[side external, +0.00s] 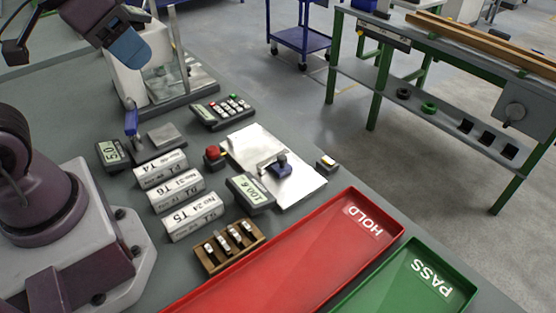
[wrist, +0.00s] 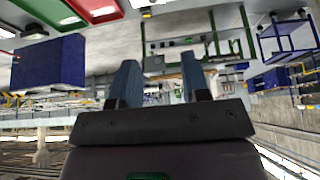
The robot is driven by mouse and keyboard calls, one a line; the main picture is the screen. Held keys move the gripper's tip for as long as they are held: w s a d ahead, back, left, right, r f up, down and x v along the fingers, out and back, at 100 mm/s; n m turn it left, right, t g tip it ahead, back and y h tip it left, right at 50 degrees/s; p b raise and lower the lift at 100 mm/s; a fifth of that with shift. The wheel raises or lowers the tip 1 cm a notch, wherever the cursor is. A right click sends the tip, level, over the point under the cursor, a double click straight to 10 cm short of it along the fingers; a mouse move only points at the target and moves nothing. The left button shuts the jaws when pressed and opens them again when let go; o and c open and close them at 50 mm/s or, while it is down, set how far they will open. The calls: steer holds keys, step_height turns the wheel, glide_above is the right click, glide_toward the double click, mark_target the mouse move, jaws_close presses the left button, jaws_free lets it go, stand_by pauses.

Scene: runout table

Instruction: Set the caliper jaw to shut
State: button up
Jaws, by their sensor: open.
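A small blue block with a thin metal arm (side external: 279,166) sits on a pale plate (side external: 299,186). Beside it is a grey readout (side external: 250,192) with a lit display. A second fixture at the left has a blue upright lever (side external: 131,122), a grey block (side external: 165,136) and its own small readout (side external: 111,154). I cannot tell for certain which is the caliper, or how its jaw is set. My gripper (wrist: 158,75) is open and empty in the wrist view, its two blue fingers apart. A blue end piece of my arm shows at upper left in the side view, above the table and apart from both fixtures.
White labelled blocks (side external: 175,192), a wooden rack (side external: 229,245), a red button (side external: 214,156) and a keypad (side external: 223,111) crowd the table. A clear-walled stand (side external: 169,76) is behind. A red HOLD tray (side external: 290,267) and green PASS tray (side external: 410,287) lie in front.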

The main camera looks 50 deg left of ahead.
steer(key=shift+o, duration=0.4)
steer(key=shift+o, duration=0.3)
steer(key=shift+f, duration=0.1)
steer(key=n+g, duration=0.3)
steer(key=g, duration=0.3)
glide_toward(282, 157)
step_height(282, 157, down, 9)
steer(key=shift+s+r, duration=0.1)
steer(key=shift+s, duration=0.05)
steer(key=shift+c, duration=0.4)
